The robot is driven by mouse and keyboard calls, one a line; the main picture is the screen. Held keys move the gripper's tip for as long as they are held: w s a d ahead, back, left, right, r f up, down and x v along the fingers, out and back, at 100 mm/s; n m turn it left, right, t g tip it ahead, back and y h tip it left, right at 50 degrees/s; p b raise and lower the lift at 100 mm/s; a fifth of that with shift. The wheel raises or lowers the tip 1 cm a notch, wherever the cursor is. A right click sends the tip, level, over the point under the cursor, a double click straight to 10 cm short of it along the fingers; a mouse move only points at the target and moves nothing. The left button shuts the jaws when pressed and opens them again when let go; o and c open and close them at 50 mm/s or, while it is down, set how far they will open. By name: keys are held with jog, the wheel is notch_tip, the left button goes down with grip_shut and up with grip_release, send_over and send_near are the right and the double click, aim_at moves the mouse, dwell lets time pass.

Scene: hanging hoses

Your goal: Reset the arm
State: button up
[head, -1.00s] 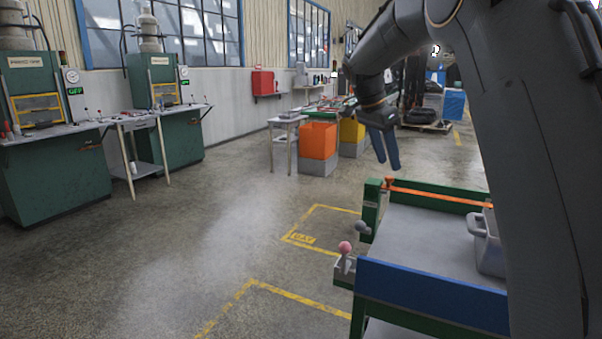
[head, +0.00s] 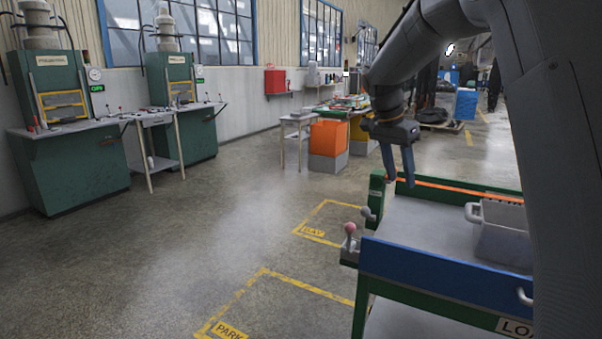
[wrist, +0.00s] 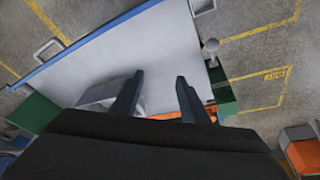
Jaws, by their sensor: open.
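My gripper (head: 399,168) hangs from my arm at the right of the head view, fingers pointing down, over the far left end of a cart. In the wrist view its two blue-grey fingers (wrist: 155,98) are apart with nothing between them, above the cart's grey top (wrist: 130,50). The cart has a blue front side (head: 440,264), green ends and an orange strip at the back. A grey bin (head: 500,235) stands on the cart's right part, partly hidden behind my arm.
Two lever knobs, one pink (head: 350,229) and one grey (head: 366,212), stick up at the cart's left end. Green machines (head: 70,150) stand along the left wall. An orange bin (head: 328,138) is further back. The floor with yellow markings at the left is clear.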

jog(key=s+a+f+n+y, duration=0.1)
jog(key=s+f+n, duration=0.3)
jog(key=s, duration=0.7)
jog(key=s+a+f+n+y, duration=0.1)
jog(key=s+a+f+n, duration=0.2)
jog(key=s+f, duration=0.4)
jog(key=s+a+f+n+g+y+p, duration=0.1)
jog(key=s+f+n, duration=0.4)
jog(key=s, duration=1.1)
jog(key=shift+s+a+f, duration=0.3)
jog(key=shift+a+f, duration=0.05)
jog(key=shift+a, duration=0.45)
